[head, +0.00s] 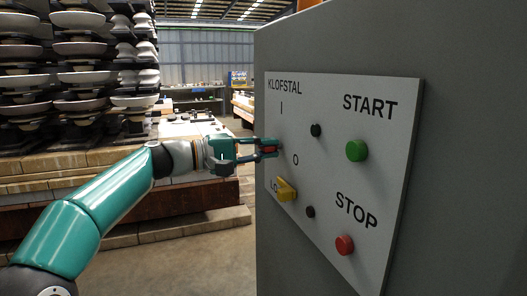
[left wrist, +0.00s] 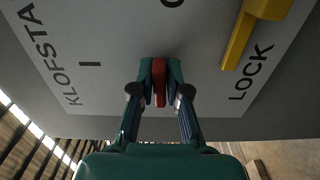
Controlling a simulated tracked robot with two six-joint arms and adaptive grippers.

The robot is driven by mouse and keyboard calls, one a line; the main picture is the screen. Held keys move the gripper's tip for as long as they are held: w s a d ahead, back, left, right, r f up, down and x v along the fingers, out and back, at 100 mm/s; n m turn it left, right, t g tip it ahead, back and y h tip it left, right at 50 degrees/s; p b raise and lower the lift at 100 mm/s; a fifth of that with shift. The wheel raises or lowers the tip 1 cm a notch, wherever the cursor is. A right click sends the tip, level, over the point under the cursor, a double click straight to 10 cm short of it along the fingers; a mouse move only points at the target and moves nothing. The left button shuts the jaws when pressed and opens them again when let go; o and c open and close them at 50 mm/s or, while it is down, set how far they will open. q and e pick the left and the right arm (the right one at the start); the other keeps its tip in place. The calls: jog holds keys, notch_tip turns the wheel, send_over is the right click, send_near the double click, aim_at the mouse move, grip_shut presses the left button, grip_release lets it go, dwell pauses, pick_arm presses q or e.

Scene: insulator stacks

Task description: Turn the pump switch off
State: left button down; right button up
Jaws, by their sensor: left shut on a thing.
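The pump switch, a small red handle (left wrist: 159,82), is on the light panel (head: 330,110) of a grey cabinet. In the head view it shows as a bit of red (head: 269,150) between the fingertips, near the marks I and O. My left gripper (head: 270,148) reaches the panel from the left and is shut on the red handle. In the left wrist view the fingertips (left wrist: 160,85) stand on both sides of it. The fingers partly cover the handle, so I cannot tell which mark it points to. My right gripper is not in view.
A yellow lock lever (head: 287,189) sits just below the switch. A green START button (head: 357,151), a red STOP button (head: 345,245) and two small black knobs are farther right. Stacked insulators (head: 80,70) stand at left behind my arm.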

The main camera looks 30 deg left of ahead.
pick_arm(q)
jog(key=shift+d+f, duration=0.1)
jog(key=shift+f, duration=0.2)
jog(key=c, duration=1.3)
grip_release()
jog(key=shift+o, duration=0.5)
jog(key=shift+r, duration=0.1)
jog(key=shift+r, duration=0.1)
jog(key=v, duration=1.2)
jog(key=shift+w+f, duration=0.1)
jog(key=shift+f, duration=0.1)
